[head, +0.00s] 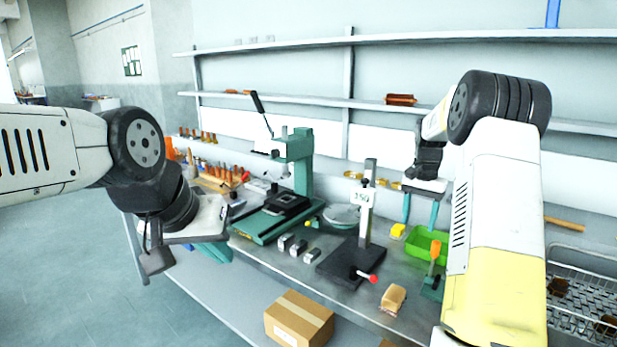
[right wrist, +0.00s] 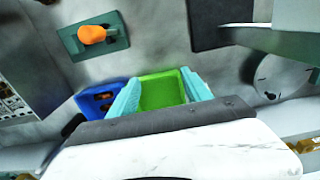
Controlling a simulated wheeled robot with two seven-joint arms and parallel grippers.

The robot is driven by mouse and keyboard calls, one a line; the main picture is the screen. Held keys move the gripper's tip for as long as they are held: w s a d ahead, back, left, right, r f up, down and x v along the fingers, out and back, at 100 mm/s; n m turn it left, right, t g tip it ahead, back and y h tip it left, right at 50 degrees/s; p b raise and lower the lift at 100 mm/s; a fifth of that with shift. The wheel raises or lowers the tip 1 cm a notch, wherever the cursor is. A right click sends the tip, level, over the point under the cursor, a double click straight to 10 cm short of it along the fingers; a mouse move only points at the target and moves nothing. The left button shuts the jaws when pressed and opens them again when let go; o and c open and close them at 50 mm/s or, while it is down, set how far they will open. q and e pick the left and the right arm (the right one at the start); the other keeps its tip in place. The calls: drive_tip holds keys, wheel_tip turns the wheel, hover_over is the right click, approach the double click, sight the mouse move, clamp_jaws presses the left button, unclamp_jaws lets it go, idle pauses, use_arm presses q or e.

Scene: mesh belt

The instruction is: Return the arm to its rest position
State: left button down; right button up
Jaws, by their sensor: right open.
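My right arm reaches in from the right in the head view. Its right gripper (head: 420,208) points down over the bench with its two teal fingers apart. In the right wrist view the right gripper (right wrist: 162,92) is open, and a green tray (right wrist: 160,90) shows beyond and between the fingers. I see nothing held there. My left gripper (head: 212,252) hangs at the left, in front of the bench's near edge. Its teal fingers are mostly hidden by its own body, so I cannot tell whether they are apart.
The green tray (head: 427,240) lies below my right gripper, near a green fixture with an orange handle (head: 435,250). A post stand (head: 369,200) and a green press (head: 300,165) stand to the left. A mesh belt (head: 590,295) is at right. Shelves (head: 400,105) run behind.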

drive_tip(key=s+a+r+n+t, duration=0.35)
drive_tip(key=s+a+r, duration=0.65)
drive_tip(key=s+r, duration=0.35)
drive_tip(key=s+a+n+t+y, duration=0.1)
drive_tip(key=s+a+n, duration=0.1)
drive_tip(key=s, duration=0.6)
drive_tip(key=s+a+f+n+t+y, duration=0.1)
drive_tip(key=s+a, duration=0.3)
drive_tip(key=s, duration=0.5)
drive_tip(key=shift+s+a+f+n, duration=0.2)
drive_tip(key=shift+a+n, duration=0.2)
drive_tip(key=shift+n, duration=0.25)
drive_tip(key=shift+t, duration=0.25)
